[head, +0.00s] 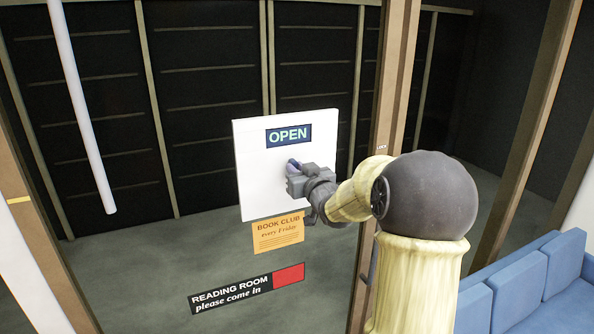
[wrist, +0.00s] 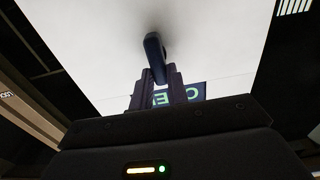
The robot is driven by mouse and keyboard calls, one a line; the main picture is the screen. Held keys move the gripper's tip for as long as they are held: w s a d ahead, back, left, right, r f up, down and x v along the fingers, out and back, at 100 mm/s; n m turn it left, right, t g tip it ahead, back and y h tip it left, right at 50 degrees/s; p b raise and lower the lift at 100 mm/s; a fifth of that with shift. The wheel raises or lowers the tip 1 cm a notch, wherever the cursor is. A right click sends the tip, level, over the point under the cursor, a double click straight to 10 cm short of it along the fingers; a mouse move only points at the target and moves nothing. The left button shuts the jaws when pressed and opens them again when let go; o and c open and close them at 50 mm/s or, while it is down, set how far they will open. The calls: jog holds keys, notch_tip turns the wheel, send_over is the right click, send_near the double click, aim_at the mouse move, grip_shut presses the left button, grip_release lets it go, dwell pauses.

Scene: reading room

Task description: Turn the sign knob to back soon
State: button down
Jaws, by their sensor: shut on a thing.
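The sign is a white square board (head: 255,180) on the glass, with a dark window (head: 288,135) near its top that reads OPEN in pale green. In the wrist view the board (wrist: 215,45) fills the upper middle, and part of the window (wrist: 193,93) shows upside down behind my fingers. The sign knob (head: 293,164) is a dark blue bar below the window. It also shows in the wrist view (wrist: 153,52), slightly tilted. My gripper (head: 303,175) is at the board, its fingers (wrist: 160,80) shut on the knob. The gripped end of the knob is hidden.
An orange book club notice (head: 278,233) hangs just below the board. A black and red reading room sign (head: 247,287) is lower on the glass. A wooden door post (head: 392,75) stands right of the board. Blue seats (head: 530,280) are at the lower right.

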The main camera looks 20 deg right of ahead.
jog(key=shift+a+f+n+b, duration=0.15)
jog(key=shift+n+b, duration=0.25)
jog(key=shift+b, duration=0.25)
jog(key=n+b, duration=0.4)
jog(key=b, duration=0.1)
jog(key=n+b, duration=0.4)
jog(key=b, duration=0.1)
jog(key=a+f+n+b, duration=0.1)
jog(key=n+b, duration=0.4)
jog(key=shift+a+f, duration=0.1)
jog(key=n+b, duration=0.2)
jog(key=n, duration=0.2)
jog(key=shift+f+b, duration=0.15)
jog(key=shift+b, duration=0.2)
jog(key=c, duration=1.4)
grip_release()
jog(key=shift+o, duration=0.2)
